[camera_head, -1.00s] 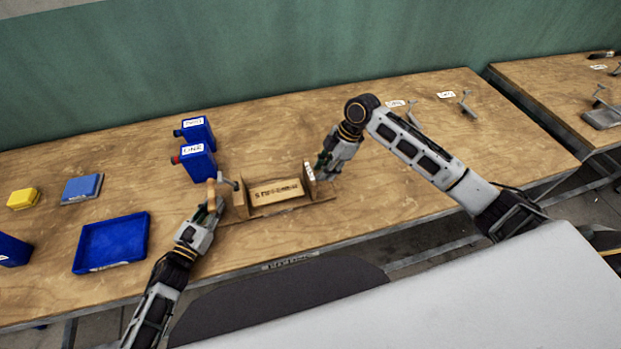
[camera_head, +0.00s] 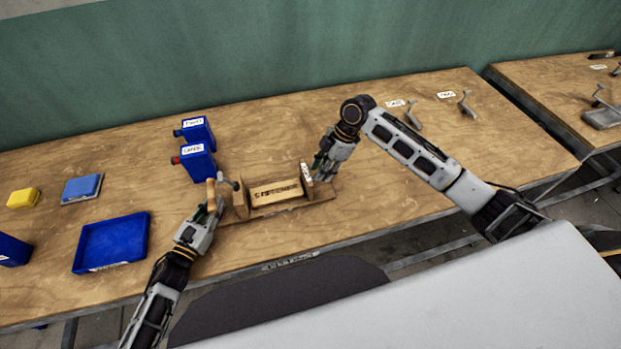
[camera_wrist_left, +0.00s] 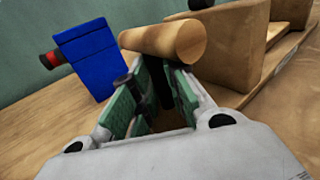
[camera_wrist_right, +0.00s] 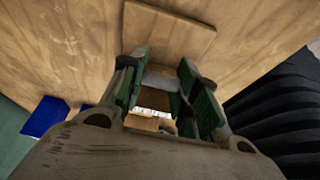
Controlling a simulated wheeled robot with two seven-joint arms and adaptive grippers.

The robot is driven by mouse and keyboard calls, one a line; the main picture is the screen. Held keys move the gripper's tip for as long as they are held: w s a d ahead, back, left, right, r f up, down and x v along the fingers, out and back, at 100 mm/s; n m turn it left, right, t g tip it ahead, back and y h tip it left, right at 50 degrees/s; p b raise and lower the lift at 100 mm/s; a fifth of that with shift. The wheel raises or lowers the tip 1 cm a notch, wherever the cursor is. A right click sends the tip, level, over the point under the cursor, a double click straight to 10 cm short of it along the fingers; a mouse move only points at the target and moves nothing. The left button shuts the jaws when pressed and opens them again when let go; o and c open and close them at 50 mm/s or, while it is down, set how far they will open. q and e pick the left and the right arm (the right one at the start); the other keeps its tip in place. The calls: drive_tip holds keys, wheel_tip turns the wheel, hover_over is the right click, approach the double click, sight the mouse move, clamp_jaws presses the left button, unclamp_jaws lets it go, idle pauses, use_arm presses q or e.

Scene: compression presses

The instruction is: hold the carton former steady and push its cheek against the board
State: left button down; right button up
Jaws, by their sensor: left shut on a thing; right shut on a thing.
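The wooden carton former (camera_head: 290,214) stands on the bench, its base flat. A printed board (camera_head: 276,191) lies between a left cheek (camera_head: 243,208) and a labelled right cheek (camera_head: 307,178). My left gripper (camera_head: 212,207) is shut on the round wooden handle (camera_head: 211,188) at the left end. In the left wrist view, the handle (camera_wrist_left: 165,40) crosses just beyond the fingers, beside a wooden block. Contact between cheek and board is unclear.
Metal brackets (camera_head: 466,103) stand at the back right. The bench in front of the former is narrow.

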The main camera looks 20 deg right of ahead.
use_arm(q)
drive_tip(key=shift+d, duration=0.1)
use_arm(e)
drive_tip(key=shift+a, duration=0.8)
drive_tip(key=o, duration=1.2)
drive_tip(key=shift+d, duration=0.1)
drive_tip(key=shift+r, duration=0.15)
drive_tip(key=shift+d+r, duration=0.3)
drive_tip(key=shift+r, duration=0.2)
drive_tip(key=v, duration=1)
drive_tip(key=shift+d+r, duration=0.15)
drive_tip(key=shift+r, duration=0.1)
use_arm(q)
drive_tip(key=c, duration=1.3)
unclamp_jaws()
drive_tip(key=shift+c, duration=0.2)
